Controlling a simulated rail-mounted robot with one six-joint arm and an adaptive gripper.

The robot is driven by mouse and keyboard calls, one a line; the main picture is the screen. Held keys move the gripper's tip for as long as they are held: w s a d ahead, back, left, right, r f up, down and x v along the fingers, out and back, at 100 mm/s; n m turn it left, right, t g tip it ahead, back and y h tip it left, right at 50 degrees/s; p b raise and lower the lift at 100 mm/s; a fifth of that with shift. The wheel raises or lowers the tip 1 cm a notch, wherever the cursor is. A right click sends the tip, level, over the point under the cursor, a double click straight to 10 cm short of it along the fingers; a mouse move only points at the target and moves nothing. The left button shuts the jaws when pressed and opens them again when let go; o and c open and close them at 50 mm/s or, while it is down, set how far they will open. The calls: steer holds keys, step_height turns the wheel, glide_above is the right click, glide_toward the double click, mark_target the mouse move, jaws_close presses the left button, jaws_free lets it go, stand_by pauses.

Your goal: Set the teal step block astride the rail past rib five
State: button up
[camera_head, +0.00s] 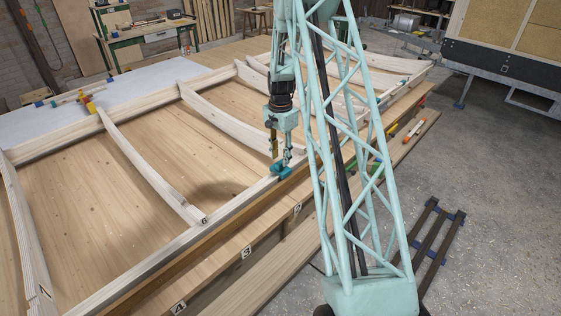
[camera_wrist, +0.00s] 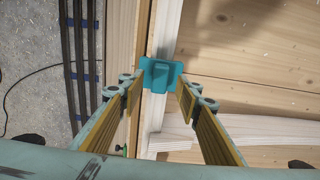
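The teal step block (camera_head: 281,170) sits on the pale near rail (camera_head: 150,262), close to a rib's end. In the wrist view the block (camera_wrist: 160,73) lies across the rail, with a raised middle part; whether it is fully seated is hard to tell. My gripper (camera_head: 281,152) points down just above the block. In the wrist view my gripper (camera_wrist: 160,98) is open, its yellow-padded fingers on either side of the block with gaps visible. A rib (camera_head: 215,108) meets the rail near the gripper; its number is hidden. The rib marked 6 (camera_head: 150,172) is to its left.
Planks marked with numbers (camera_head: 247,252) run along the near side. Coloured clamps or tools (camera_head: 413,130) lie on the planks at right. A dark rack (camera_head: 437,240) lies on the floor. The panels between ribs are bare. A workbench (camera_head: 150,35) stands behind.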

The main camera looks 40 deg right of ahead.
mark_target(280, 162)
step_height(280, 162, up, 8)
steer(key=shift+r, duration=0.25)
stand_by(1.0)
stand_by(0.4)
steer(key=s+a+r+n+t+b, duration=0.1)
steer(key=s+a+r+n+b, duration=0.4)
steer(key=a+r, duration=0.8)
steer(key=s+a+r+n+t, duration=0.1)
steer(key=s+a+r+n, duration=0.2)
steer(key=s+a+r, duration=0.75)
steer(key=s+a+r+n+t+b, duration=0.1)
steer(key=s+a+r+n+b, duration=0.35)
steer(key=s+a, duration=0.85)
steer(key=s+a+f+n, duration=0.1)
steer(key=s+a+n, duration=0.1)
steer(key=s, duration=0.5)
steer(key=s+a+f+n+t, duration=0.1)
steer(key=s+a+n, duration=0.1)
steer(key=s+a, duration=0.3)
steer(key=shift+s+b, duration=0.35)
steer(key=shift+s, duration=1.25)
